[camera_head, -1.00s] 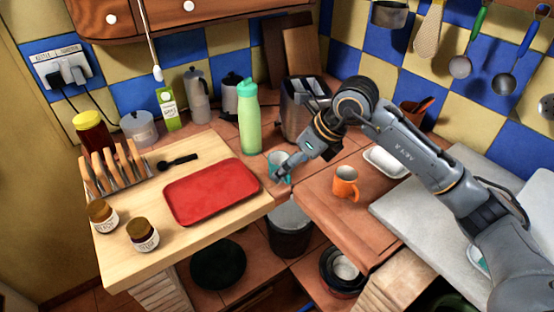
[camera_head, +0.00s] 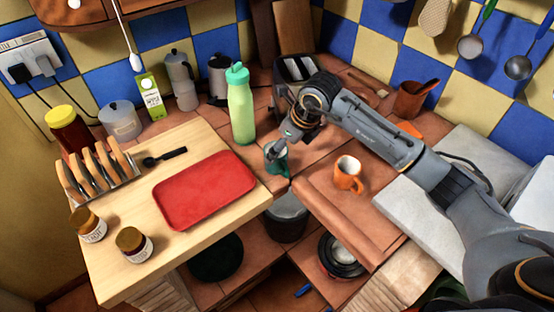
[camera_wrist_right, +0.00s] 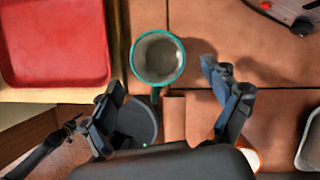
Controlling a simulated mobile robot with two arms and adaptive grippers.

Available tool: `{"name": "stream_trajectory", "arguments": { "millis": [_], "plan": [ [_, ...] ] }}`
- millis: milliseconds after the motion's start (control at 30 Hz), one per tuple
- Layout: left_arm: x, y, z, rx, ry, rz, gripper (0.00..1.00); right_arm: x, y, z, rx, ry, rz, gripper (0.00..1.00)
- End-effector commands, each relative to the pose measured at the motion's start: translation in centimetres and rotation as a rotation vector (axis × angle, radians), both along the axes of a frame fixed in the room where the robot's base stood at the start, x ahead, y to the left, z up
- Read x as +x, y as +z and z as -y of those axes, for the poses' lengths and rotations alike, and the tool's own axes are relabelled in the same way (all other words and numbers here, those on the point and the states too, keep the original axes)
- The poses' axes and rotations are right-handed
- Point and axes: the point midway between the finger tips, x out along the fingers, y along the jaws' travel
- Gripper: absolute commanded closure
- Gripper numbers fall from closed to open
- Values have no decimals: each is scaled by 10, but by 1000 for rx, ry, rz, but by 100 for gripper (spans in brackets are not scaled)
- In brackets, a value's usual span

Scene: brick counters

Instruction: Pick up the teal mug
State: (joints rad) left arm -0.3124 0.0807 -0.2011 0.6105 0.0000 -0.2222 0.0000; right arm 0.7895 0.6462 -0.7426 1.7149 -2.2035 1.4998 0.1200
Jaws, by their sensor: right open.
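The teal mug (camera_head: 277,158) stands upright near the counter's inner corner, right of the red tray; my gripper partly covers it in the head view. In the right wrist view its teal rim and pale, empty inside (camera_wrist_right: 157,58) show from above, with the handle toward my gripper. My right gripper (camera_wrist_right: 163,76) is open and points down, its fingers apart on either side of the handle and short of the mug's body. Nothing is between the fingers but the handle area; contact cannot be told. My left gripper is out of view.
An orange mug (camera_head: 348,174) stands close by on the right. A green bottle (camera_head: 241,105) and a toaster (camera_head: 291,80) stand behind. The red tray (camera_head: 205,190) lies on the wooden board to the left. The counter edge drops off in front, above a lower shelf.

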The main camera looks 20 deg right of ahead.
Motion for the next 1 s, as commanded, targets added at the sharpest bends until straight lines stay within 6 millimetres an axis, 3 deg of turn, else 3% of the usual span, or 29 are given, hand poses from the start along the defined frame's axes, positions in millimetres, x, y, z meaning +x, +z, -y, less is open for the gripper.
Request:
{"name": "stream_trajectory", "arguments": {
  "millis": [200, 400, 633, 933, 1000],
  "plan": [
    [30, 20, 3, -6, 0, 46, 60, 7, -26, -6, 1, -1, -8, 12],
    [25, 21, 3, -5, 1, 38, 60, 15, -46, -9, 1, -1, -3, 12],
    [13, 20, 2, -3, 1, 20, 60, 15, -48, -9, 1, -1, -2, 12],
    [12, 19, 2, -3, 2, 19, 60, 15, -48, -9, 1, -1, -2, 73],
    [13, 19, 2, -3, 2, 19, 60, 16, -47, -9, 1, -1, -1, 77]
  ]
}}
